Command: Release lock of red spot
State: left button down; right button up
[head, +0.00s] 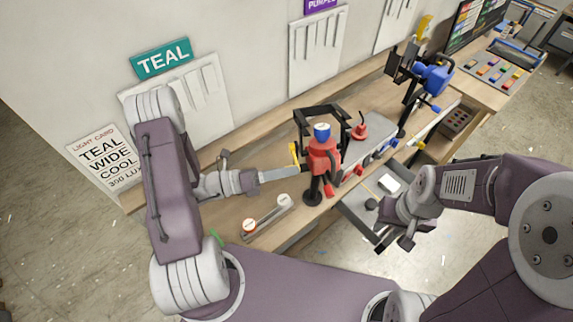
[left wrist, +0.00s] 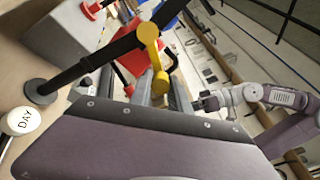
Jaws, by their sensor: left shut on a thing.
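The red spot (head: 323,160) stands upright on a black post with a round base on the bench, with black barn-door flaps and a blue top. Its yellow lock lever (head: 294,153) is on its left side. In the left wrist view the yellow lever (left wrist: 160,82) reaches down between my fingers. My left gripper (head: 296,172) is shut on this lever; the fingertips are partly hidden in the head view. My right gripper (head: 391,246) appears open and empty, near the open drawer in front of the bench.
A blue spot (head: 433,77) on its own stand is farther right. A bar with two round caps (head: 265,217) lies left of the red spot's base. An open drawer (head: 360,205) juts out in front. A TEAL sign (head: 161,59) and white reliefs (head: 318,50) are on the wall.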

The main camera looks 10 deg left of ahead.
pick_arm(q)
jog(key=shift+r+n+p, duration=0.8)
jog(key=shift+n+p, duration=0.15)
jog(key=shift+n, duration=0.15)
jog(key=c, duration=1.3)
grip_release()
jog(key=shift+o, duration=0.2)
jog(key=shift+f, duration=0.1)
